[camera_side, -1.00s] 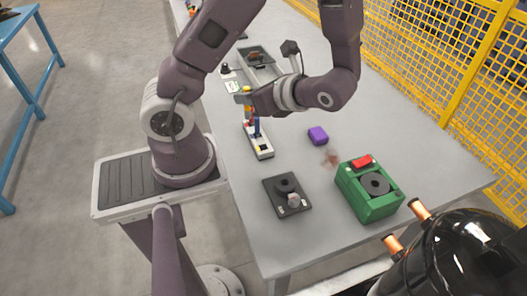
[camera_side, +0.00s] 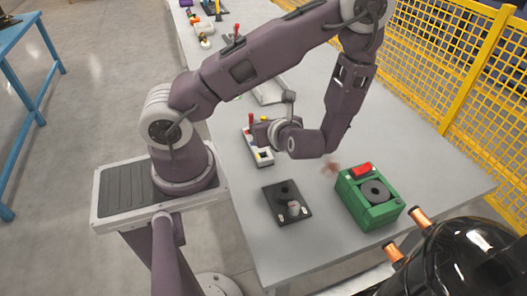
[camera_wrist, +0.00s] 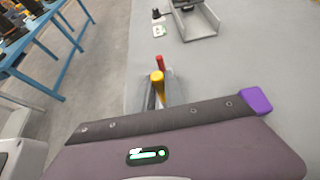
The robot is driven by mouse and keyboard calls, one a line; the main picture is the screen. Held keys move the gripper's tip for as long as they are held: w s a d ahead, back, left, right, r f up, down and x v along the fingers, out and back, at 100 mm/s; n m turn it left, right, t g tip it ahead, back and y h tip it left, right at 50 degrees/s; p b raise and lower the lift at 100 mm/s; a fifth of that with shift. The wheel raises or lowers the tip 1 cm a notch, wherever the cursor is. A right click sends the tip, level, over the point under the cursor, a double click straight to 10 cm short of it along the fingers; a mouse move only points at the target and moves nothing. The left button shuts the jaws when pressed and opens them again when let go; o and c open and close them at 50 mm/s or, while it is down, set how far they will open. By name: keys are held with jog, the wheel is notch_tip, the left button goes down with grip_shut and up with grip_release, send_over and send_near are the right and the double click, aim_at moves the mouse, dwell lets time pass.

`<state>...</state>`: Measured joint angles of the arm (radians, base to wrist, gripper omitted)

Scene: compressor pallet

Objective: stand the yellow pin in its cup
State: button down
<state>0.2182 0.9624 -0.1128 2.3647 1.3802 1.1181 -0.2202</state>
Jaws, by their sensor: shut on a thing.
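The yellow pin (camera_wrist: 157,86) stands up between my gripper's fingers (camera_wrist: 153,100) in the wrist view. My gripper, in the side view (camera_side: 257,131), is shut on it, low over the white cup rack (camera_side: 263,158). The red pin (camera_side: 251,119) stands at the rack's far end; it also shows just beyond the yellow pin in the wrist view (camera_wrist: 160,62). My gripper hides the middle of the rack, the blue pin and the yellow pin's lower end. I cannot tell whether that end is inside a cup.
A grey tray (camera_wrist: 194,22) lies beyond the rack.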

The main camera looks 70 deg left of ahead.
notch_tip(320, 180, down, 7)
jog(key=shift+r, duration=0.2)
jog(key=c, duration=1.4)
grip_release()
